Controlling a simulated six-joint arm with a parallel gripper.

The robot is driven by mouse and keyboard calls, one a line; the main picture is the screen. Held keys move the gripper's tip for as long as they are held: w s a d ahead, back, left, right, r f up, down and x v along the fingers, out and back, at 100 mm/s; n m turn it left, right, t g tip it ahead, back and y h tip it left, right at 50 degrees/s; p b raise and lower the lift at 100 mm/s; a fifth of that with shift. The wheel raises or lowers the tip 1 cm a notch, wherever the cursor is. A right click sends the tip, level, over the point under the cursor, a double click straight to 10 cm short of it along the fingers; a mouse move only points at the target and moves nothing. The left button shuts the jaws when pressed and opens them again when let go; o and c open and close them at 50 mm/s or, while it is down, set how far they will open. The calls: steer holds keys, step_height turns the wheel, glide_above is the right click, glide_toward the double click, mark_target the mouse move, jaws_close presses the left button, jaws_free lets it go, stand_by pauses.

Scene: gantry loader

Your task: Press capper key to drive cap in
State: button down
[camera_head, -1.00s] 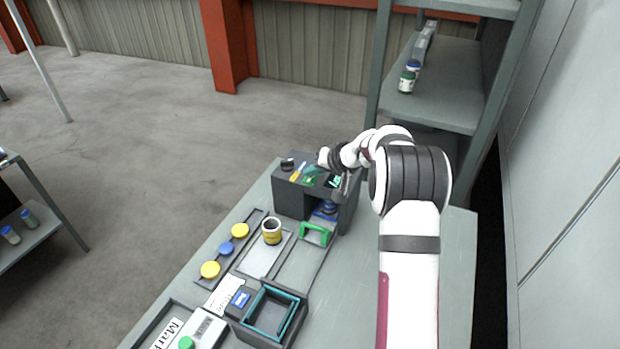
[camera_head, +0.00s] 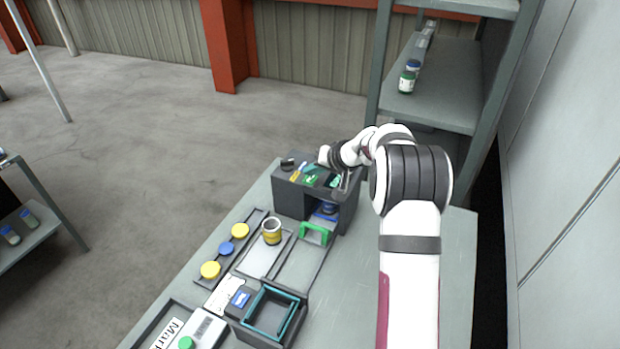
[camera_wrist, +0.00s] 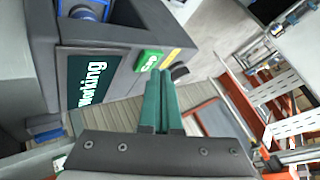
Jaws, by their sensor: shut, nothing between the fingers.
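The capper (camera_head: 288,202) is a dark box at the far end of the bench. Its green key (camera_head: 311,181) is on top, and it also shows in the wrist view (camera_wrist: 148,60). The capper's dark screen (camera_wrist: 88,80) reads "Working". My gripper (camera_wrist: 160,75) is shut and empty, with its green fingertips close to the key's edge; I cannot tell whether they touch it. In the head view my gripper (camera_head: 310,168) is small over the capper's top. A blue-capped item (camera_head: 328,207) stands inside the capper's opening, partly hidden; its cap is not clear enough to judge.
A green handle (camera_head: 314,234) stands in front of the capper opening. A yellow-banded jar (camera_head: 272,232) is on a pale plate to its left. Yellow and blue discs (camera_head: 227,249) lie in a rack. A teal-rimmed bin (camera_head: 272,312) is nearer. A shelf (camera_head: 440,95) rises behind.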

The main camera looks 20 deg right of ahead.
mark_target(312, 181)
steer(key=shift+r, duration=0.25)
steer(key=shift+r, duration=2.55)
steer(key=s+a+r+g+y, duration=0.1)
steer(key=s+a+r+g, duration=0.1)
steer(key=s+a, duration=0.7)
steer(key=s+a+r+g, duration=0.25)
steer(key=s+a, duration=0.35)
steer(key=s, duration=0.4)
steer(key=s+a+f+g+h, duration=0.1)
steer(key=s+f+g, duration=0.1)
steer(key=s, duration=1.1)
steer(key=s+a+f+g+h, duration=0.1)
steer(key=s+a+f+g, duration=0.1)
steer(key=s, duration=1.1)
steer(key=shift+s+f+m, duration=0.25)
steer(key=shift+f+m, duration=0.1)
steer(key=shift+m, duration=0.05)
